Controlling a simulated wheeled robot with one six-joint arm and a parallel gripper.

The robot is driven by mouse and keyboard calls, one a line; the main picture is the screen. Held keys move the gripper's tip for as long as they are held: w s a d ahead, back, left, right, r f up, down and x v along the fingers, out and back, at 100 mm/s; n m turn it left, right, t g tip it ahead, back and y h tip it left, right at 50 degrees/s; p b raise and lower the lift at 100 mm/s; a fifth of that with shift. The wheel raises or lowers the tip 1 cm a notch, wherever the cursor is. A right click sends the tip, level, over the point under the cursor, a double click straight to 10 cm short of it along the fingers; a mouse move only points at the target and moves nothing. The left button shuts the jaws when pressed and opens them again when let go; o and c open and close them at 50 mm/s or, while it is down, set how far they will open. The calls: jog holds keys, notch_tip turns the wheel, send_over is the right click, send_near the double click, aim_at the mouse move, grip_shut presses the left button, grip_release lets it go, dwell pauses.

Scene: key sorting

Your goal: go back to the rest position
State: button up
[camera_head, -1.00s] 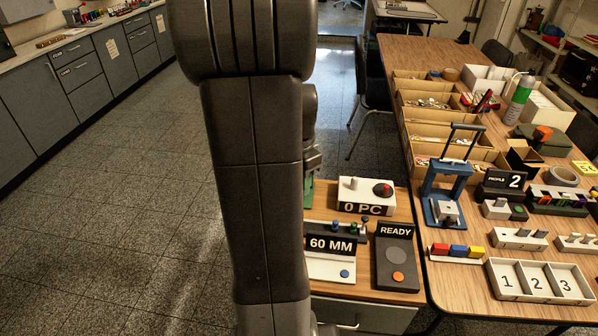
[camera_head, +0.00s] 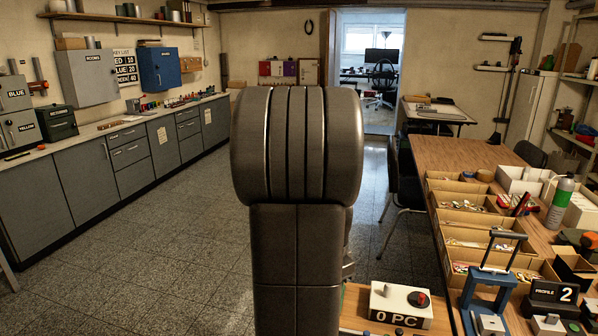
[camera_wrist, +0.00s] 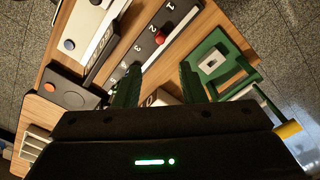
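My gripper (camera_wrist: 157,84) shows in the wrist view with two dark green fingers spread apart and nothing seen between them but the wooden bench top and part of a white object beyond. It is above the small wooden bench. In the head view my own arm stands upright in the middle, and my gripper is hidden behind it or out of frame.
In the wrist view lie a numbered panel with a red knob (camera_wrist: 160,38), a dark box with an orange button (camera_wrist: 62,88) and a green fixture (camera_wrist: 212,62). In the head view, cardboard bins (camera_head: 470,222) and a blue press (camera_head: 484,290) stand right. Open floor (camera_head: 190,240) lies left.

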notch_tip(320, 180, down, 11)
jog(key=shift+f+b, duration=0.1)
jog(key=shift+b, duration=0.4)
jog(key=shift+s+d, duration=0.15)
jog(key=shift+d, duration=0.5)
jog(key=shift+a, duration=0.15)
